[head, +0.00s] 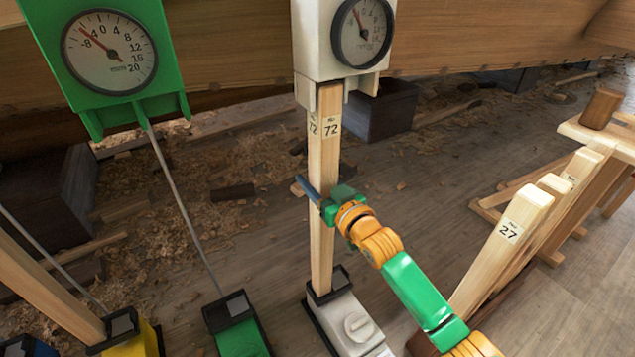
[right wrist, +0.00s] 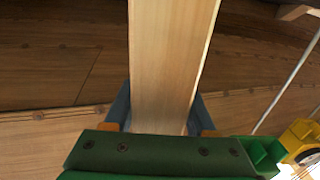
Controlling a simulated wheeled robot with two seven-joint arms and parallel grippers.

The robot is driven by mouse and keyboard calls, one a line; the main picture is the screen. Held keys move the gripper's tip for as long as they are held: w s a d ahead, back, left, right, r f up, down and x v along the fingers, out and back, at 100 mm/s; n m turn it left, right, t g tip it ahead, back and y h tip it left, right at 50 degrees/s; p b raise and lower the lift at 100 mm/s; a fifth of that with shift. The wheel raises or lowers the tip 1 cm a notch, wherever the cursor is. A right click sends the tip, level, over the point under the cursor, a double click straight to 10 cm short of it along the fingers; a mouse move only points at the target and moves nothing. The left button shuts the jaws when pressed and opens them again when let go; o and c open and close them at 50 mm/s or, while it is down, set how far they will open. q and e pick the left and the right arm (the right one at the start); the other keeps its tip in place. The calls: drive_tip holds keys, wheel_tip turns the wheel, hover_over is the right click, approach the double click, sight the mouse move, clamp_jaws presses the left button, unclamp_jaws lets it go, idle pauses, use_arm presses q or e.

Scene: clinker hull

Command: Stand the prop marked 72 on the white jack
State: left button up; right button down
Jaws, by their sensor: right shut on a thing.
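The prop marked 72 (head: 323,180) stands nearly upright in the head view. Its foot is at the black socket of the white jack (head: 349,325), and its top meets the underside of the white gauge block (head: 322,45). Whether the foot bears fully on the jack I cannot tell. My right gripper (head: 328,205) is shut on the prop around its middle. In the right wrist view the prop (right wrist: 172,65) runs up between the fingers of my right gripper (right wrist: 165,118). My left gripper is not in view.
A green jack (head: 240,335) with a thin rod stands left, below a green gauge block (head: 105,55). A yellow jack (head: 135,342) is farther left. The prop marked 27 (head: 512,232) leans with others at right. The wooden hull (head: 230,50) spans the back; shavings litter the floor.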

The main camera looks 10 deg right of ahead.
drive_tip(key=shift+f, duration=0.25)
idle(0.6)
drive_tip(key=shift+w, duration=0.1)
idle(0.4)
drive_tip(key=shift+c, duration=0.7)
unclamp_jaws()
drive_tip(key=shift+f, duration=0.1)
